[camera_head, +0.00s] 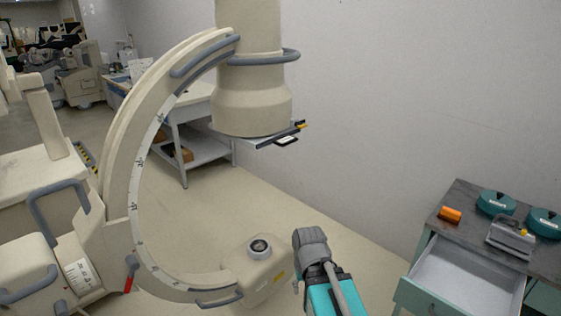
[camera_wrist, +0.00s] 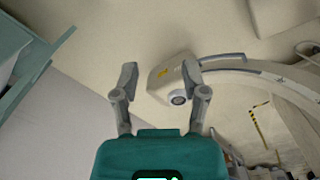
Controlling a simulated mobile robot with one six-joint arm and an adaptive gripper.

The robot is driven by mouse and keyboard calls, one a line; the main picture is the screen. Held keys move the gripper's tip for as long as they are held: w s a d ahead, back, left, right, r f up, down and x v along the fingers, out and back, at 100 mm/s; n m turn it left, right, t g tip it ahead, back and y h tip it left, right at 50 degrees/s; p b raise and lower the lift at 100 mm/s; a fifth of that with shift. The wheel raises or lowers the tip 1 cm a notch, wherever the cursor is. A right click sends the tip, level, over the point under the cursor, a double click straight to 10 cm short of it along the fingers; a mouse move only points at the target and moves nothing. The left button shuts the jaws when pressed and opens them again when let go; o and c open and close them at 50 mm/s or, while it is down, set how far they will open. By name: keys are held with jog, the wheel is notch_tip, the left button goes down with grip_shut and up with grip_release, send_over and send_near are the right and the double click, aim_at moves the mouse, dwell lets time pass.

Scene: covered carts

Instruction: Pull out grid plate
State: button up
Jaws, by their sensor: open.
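The grid plate (camera_head: 283,135) appears as a thin, dark-edged plate with a dark handle and a yellow mark. It sits at the underside of the large cream cylinder at the top of the C-arm, sticking out at its right. My arm shows low in the head view, below and apart from the plate; my fingertips cannot be made out there. In the wrist view my gripper (camera_wrist: 160,76) is open and empty, with its two grey fingers spread. The plate does not show clearly in that view.
The C-arm (camera_head: 119,165) curves around on the left, with its lower housing (camera_head: 262,275) close to my arm; it also shows in the wrist view (camera_wrist: 172,75). A grey-topped cabinet (camera_head: 462,205) with an open drawer (camera_head: 465,280) stands right. Open floor lies between.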

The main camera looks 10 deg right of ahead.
jog(key=w+d+r+t+h+p, duration=0.1)
jog(key=w+d+r+t+h, duration=0.15)
jog(key=w+d, duration=0.3)
jog(key=n+t+h+p, duration=0.3)
jog(key=n+t+p, duration=0.2)
jog(key=n+t, duration=1)
send_near(286, 145)
jog(key=s, duration=0.2)
jog(key=shift+a+r, duration=0.2)
jog(key=shift+a, duration=0.05)
jog(key=shift+w, duration=0.15)
jog(key=shift+f+x, duration=0.2)
jog(key=shift+x, duration=6.6)
jog(key=shift+c, duration=0.3)
